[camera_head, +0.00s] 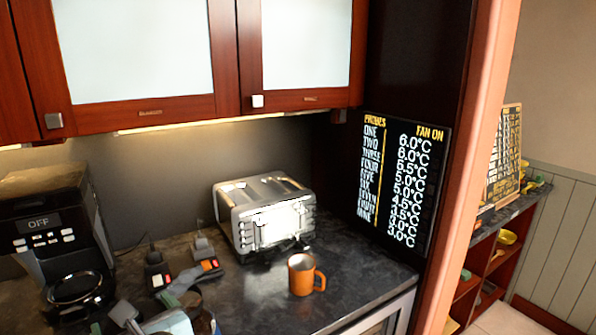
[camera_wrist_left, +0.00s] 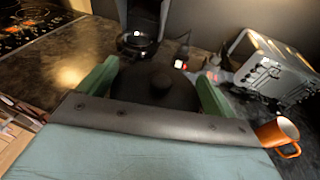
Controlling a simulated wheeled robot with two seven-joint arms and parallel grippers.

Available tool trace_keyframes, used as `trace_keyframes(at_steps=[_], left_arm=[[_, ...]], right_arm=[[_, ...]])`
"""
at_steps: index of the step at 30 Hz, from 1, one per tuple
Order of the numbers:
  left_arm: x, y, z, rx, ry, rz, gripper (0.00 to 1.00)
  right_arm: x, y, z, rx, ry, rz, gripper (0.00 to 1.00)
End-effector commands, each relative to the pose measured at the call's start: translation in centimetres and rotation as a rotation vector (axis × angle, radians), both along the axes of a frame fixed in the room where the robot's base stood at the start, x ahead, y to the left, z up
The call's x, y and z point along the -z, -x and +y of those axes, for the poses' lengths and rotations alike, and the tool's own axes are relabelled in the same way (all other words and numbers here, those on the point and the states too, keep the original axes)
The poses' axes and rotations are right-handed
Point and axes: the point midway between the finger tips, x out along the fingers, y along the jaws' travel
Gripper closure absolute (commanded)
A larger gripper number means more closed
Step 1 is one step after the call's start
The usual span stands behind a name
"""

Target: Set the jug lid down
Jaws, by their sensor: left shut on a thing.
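The jug lid (camera_wrist_left: 158,86) is a dark round disc with a small knob. In the left wrist view it sits between the two green fingers of my left gripper (camera_wrist_left: 156,74), which is shut on it. The finger bar hides the lid's near edge. In the head view my left gripper is low at the lower left, over the counter, and the lid is hard to make out there. I cannot tell whether the lid touches the counter. The jug cannot be made out for certain. My right gripper is not in view.
A coffee maker (camera_head: 52,225) stands at the left. A silver toaster (camera_head: 265,212) and an orange mug (camera_head: 302,275) stand to the right. Small devices with red and white lights (camera_head: 158,272) lie near the gripper. The dark counter (camera_head: 355,262) is clear right of the mug.

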Motion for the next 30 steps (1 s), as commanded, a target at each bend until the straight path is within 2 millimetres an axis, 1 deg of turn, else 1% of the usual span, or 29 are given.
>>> trace_keyframes(at_steps=[1,3,6,8,12,16,21,30], left_arm=[[0.8,-0.2,0.0,0.04,-0.005,0.002,0.31],[1.7,-0.5,-0.1,0.113,-0.007,0.007,0.31],[3.0,-0.9,-0.8,0.241,-0.009,0.01,0.31],[3.8,-1.0,-1.3,0.328,-0.012,0.011,0.31],[5.3,-0.9,-3.0,0.532,-0.007,0.004,0.31],[5.9,-0.3,-4.5,0.67,0.005,-0.005,0.31],[6.0,0.2,-5.5,0.756,0.012,-0.013,0.31],[6.0,0.2,-5.7,0.767,0.018,-0.015,0.31]], right_arm=[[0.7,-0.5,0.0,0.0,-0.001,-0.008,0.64],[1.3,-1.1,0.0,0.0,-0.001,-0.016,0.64],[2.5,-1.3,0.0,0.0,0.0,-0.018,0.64],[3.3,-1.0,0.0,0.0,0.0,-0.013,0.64],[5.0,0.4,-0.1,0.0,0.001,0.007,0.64],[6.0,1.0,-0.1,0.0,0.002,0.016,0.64],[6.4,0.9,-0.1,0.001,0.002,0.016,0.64],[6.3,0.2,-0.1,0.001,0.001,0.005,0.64]])
